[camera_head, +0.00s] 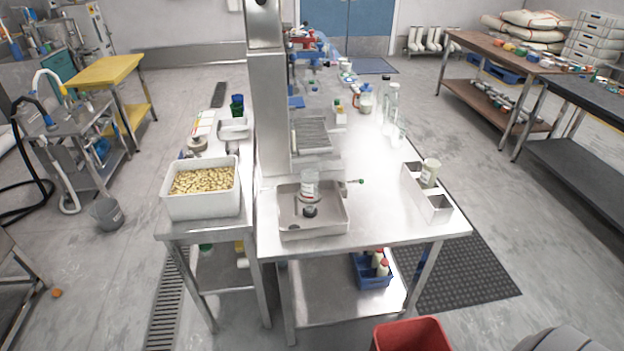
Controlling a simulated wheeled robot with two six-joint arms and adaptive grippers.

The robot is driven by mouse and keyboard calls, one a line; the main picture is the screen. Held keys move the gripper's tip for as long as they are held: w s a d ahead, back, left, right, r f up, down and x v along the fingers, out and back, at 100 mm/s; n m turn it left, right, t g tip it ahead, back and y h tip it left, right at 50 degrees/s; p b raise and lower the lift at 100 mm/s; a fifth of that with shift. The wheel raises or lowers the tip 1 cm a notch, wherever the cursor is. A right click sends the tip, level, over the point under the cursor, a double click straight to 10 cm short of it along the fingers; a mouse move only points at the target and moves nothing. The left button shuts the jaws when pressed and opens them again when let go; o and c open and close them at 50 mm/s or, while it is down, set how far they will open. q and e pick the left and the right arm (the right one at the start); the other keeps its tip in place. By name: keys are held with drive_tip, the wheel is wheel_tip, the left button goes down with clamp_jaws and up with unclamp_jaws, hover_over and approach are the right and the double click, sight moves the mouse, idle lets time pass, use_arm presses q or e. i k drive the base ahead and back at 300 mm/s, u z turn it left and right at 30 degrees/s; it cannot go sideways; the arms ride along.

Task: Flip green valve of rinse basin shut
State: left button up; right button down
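The rinse basin (331,226) is a shallow grey metal tray near the front of the steel table. A small green valve knob (361,181) sits at the end of a thin lever that sticks out to the right at the basin's back right corner. The lever looks about level; it is too small to tell whether the valve is open or shut. A clear jar with a label (309,184) stands in or just behind the basin, with a dark round piece (310,211) in front of it. Neither of my grippers is in view.
A white bin of pale beans (203,183) stands left of the basin. A metal holder (437,208) with a pale container (430,172) stands to the right. A tall steel column (268,110) rises behind the basin. The tabletop between basin and holder is clear. A red bin (412,335) stands in front.

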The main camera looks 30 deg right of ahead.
sight(355, 182)
drive_tip(key=u, duration=0.3)
drive_tip(key=i, duration=0.9)
drive_tip(key=z, duration=0.85)
drive_tip(key=i, duration=0.6)
drive_tip(key=z, duration=0.75)
